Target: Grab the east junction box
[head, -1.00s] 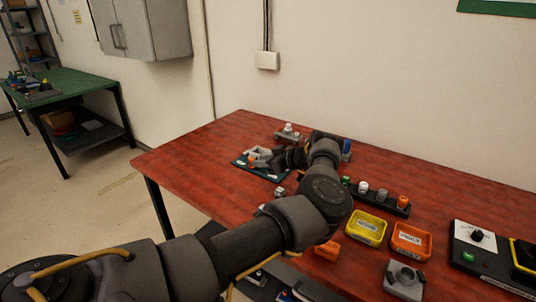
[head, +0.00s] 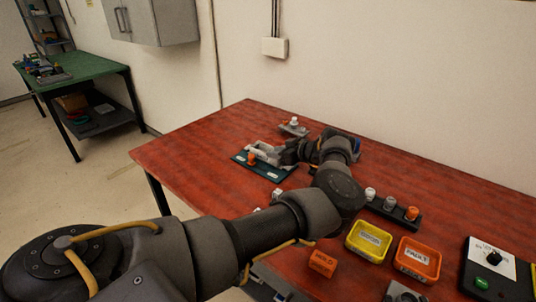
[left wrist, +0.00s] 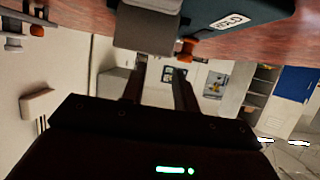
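A grey box (left wrist: 147,30) shows at the top of the left wrist view, beside a dark labelled mat (left wrist: 222,22). An orange knob (left wrist: 185,50) is at its edge. In the head view, the dark green mat (head: 242,161) lies at the table's far left part, with the orange knob (head: 251,158) on it. My left gripper (head: 266,149) is over this mat. Its fingers stand apart in the left wrist view (left wrist: 160,68), with tips close to the grey box; contact cannot be told. I cannot read an east marking. My right gripper is not in view.
A grey plate with knobs (head: 294,128) stands behind the mat. A black rack with caps (head: 392,208), a yellow tray (head: 369,241), an orange tray (head: 417,259) and an orange HOLD block (head: 322,263) lie to the right. The table's left front part (head: 195,165) is bare.

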